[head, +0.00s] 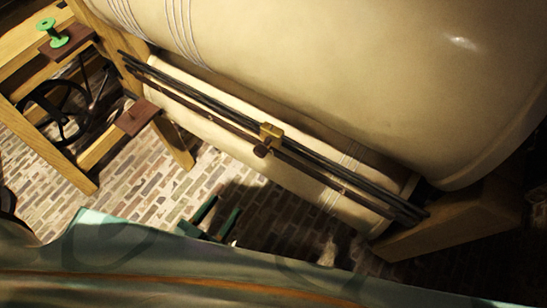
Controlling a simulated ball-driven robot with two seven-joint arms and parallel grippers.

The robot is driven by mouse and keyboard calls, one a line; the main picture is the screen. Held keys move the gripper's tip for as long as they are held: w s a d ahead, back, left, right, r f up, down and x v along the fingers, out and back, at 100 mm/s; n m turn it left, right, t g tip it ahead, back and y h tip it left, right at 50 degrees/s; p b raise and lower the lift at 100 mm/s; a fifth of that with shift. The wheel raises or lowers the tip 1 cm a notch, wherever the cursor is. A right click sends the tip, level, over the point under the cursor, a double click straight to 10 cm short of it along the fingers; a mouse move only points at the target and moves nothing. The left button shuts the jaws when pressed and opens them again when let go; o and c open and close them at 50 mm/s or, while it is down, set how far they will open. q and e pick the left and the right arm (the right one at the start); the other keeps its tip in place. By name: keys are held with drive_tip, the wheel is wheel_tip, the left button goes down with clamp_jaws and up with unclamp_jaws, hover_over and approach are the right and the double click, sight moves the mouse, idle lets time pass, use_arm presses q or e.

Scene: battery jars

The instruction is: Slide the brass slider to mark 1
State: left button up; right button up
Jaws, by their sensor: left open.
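The brass slider (270,133) sits on a pair of long dark rods (200,96) that run diagonally along the big cream cylinder. I cannot make out any numbered mark, so I cannot tell which one the slider is at. My left gripper (225,204) shows two dark green fingers, open and apart from the slider, below and left of it in the picture. My right gripper is not in view.
The large cream cylinder (330,60) fills the upper right, above the rods. A wooden frame (40,135) with a black wheel (55,112) and a green spool (52,33) stands at left. A wooden block (450,225) supports the lower right end. Brick floor (140,190) shows between.

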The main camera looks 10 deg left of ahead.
sight(258, 155)
use_arm(q)
drive_tip(key=shift+t, duration=0.5)
drive_tip(key=r+x, duration=0.1)
drive_tip(key=x, duration=0.4)
drive_tip(key=r+b+x, duration=0.1)
drive_tip(key=x, duration=0.4)
drive_tip(key=d+r+b+x, duration=0.1)
drive_tip(key=x, duration=0.5)
drive_tip(key=shift+s, duration=0.1)
drive_tip(key=shift+w, duration=0.3)
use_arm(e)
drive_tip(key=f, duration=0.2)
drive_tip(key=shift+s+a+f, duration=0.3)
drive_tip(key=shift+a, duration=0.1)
use_arm(q)
clamp_jaws()
